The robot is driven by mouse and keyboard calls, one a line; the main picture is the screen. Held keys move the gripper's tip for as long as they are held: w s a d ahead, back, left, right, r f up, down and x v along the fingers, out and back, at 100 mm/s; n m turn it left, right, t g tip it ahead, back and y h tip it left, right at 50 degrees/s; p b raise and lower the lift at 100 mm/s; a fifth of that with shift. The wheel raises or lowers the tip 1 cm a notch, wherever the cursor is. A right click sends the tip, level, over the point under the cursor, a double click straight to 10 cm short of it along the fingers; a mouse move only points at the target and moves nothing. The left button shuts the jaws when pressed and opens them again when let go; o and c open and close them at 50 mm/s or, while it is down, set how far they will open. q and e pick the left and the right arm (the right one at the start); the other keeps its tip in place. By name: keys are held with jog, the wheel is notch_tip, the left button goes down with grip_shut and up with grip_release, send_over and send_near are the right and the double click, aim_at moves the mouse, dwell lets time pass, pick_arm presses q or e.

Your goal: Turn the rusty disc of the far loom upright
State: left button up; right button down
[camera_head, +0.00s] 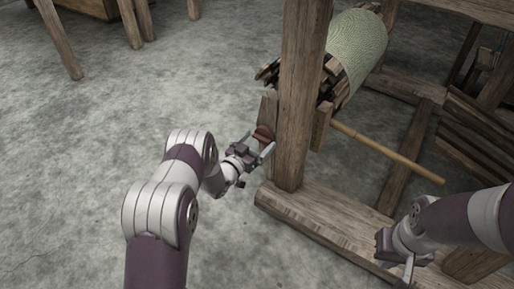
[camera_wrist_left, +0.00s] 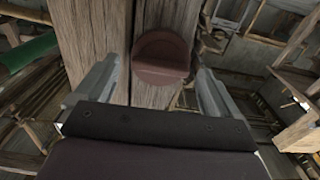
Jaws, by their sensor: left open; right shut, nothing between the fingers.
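The rusty disc (camera_head: 264,132) is a small round reddish-brown piece on the side of a wooden loom post (camera_head: 301,95). In the left wrist view the disc (camera_wrist_left: 161,55) shows a straight ridge across its middle, running roughly sideways and sloping slightly. My left gripper (camera_head: 258,144) is open in front of the disc. In the left wrist view its fingers (camera_wrist_left: 156,78) stand apart, one on each side of the disc's lower part; I cannot tell whether they touch it. My right gripper (camera_head: 396,258) is shut and empty near the loom's base at lower right.
A roller wound with pale green cloth (camera_head: 357,42) sits behind the post. A thin wooden rod (camera_head: 388,153) slants to the right. The loom's base beam (camera_head: 325,227) lies on the floor between the arms. Bare concrete floor (camera_head: 75,160) is free at left.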

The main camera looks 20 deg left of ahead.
pick_arm(q)
jog(key=shift+w, duration=0.1)
jog(key=c, duration=1)
jog(key=shift+c, duration=0.2)
jog(key=shift+m, duration=0.4)
jog(key=m+p, duration=0.1)
jog(key=m, duration=0.2)
jog(key=shift+d+m, duration=0.15)
jog(key=shift+m, duration=0.25)
jog(key=m+p, duration=0.1)
jog(key=m, duration=1.2)
jog(key=shift+d+f+p, duration=0.1)
jog(key=shift+f+p, duration=0.15)
jog(key=shift+p, duration=0.15)
jog(key=shift+m, duration=0.3)
